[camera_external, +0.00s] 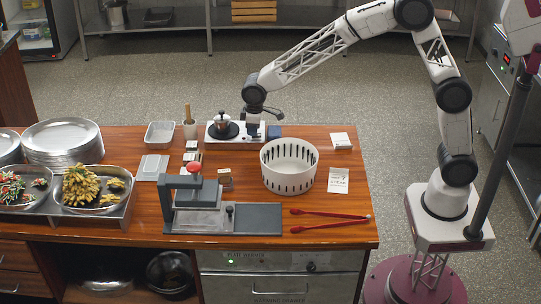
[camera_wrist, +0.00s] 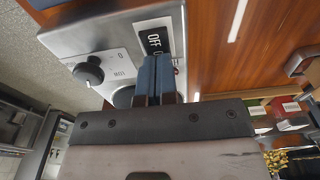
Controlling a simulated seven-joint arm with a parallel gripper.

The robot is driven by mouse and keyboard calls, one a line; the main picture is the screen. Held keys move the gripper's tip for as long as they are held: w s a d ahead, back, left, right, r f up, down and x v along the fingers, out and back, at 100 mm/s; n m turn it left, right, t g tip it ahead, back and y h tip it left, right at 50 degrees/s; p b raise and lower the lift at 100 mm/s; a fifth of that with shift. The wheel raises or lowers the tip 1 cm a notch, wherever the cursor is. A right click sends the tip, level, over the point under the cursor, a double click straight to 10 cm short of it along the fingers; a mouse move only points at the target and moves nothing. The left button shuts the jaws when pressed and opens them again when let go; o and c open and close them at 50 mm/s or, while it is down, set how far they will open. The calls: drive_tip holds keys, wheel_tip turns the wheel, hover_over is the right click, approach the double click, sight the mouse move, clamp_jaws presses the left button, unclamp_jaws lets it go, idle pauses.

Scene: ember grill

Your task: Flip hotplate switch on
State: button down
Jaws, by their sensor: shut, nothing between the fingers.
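The hotplate (camera_external: 214,135) stands at the back of the wooden table, with a moka pot (camera_external: 222,121) on its dark burner. My gripper (camera_external: 262,130) is over the hotplate's right end.
A white slotted basket (camera_external: 288,168) stands in front of the hotplate's right end. A press with a red knob (camera_external: 190,195), red tongs (camera_external: 330,218), a utensil holder (camera_external: 190,130) and food trays (camera_external: 95,212) stand around. The table's right back is mostly clear.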

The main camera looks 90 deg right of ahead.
sight(258, 135)
drive_tip(key=shift+s+f, duration=0.25)
drive_tip(key=shift+f, duration=0.2)
drive_tip(key=shift+s+f, duration=0.2)
drive_tip(key=shift+f, duration=0.25)
drive_tip(key=shift+s+r, duration=0.15)
drive_tip(key=shift+s, duration=0.5)
drive_tip(key=shift+r, duration=0.2)
wheel_tip(258, 135, up, 15)
drive_tip(key=shift+s, duration=0.25)
drive_tip(key=shift+w+r, duration=0.1)
drive_tip(key=shift+w, duration=0.1)
idle(0.6)
idle(0.5)
drive_tip(key=f, duration=0.4)
drive_tip(key=w+f, duration=0.1)
drive_tip(key=f, duration=0.9)
drive_tip(key=shift+w, duration=0.4)
